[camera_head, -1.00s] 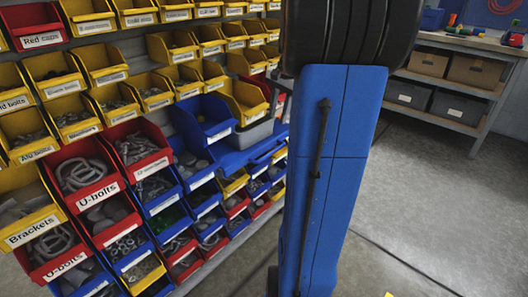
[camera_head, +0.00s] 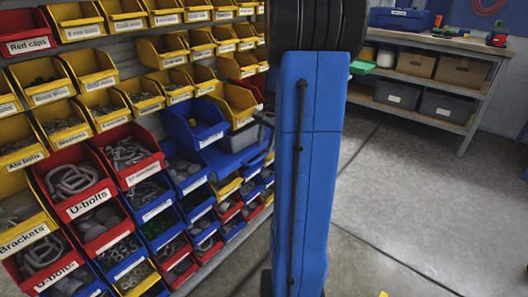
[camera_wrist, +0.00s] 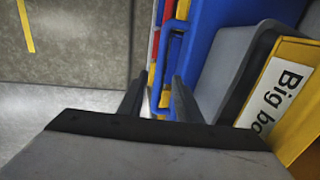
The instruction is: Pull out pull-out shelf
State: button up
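My gripper (camera_wrist: 159,82) is open, one dark finger on each side of the lower part of the bar. I cannot tell whether the fingers touch it. In the head view only a small dark part of the gripper shows beside my column.
Yellow, red and blue bins of hardware fill the rack (camera_head: 110,150) on the left. A yellow bin labelled "Big bo..." (camera_wrist: 285,90) is close right of the gripper in the wrist view. A workbench (camera_head: 450,45) stands at back right. The floor (camera_head: 420,190) between is clear.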

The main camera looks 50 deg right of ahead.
aim_at(263, 155)
jog(key=shift+w+f, duration=0.2)
jog(key=shift+f, duration=0.8)
jog(key=shift+w+f, duration=0.15)
jog(key=shift+f, duration=0.8)
grip_shut()
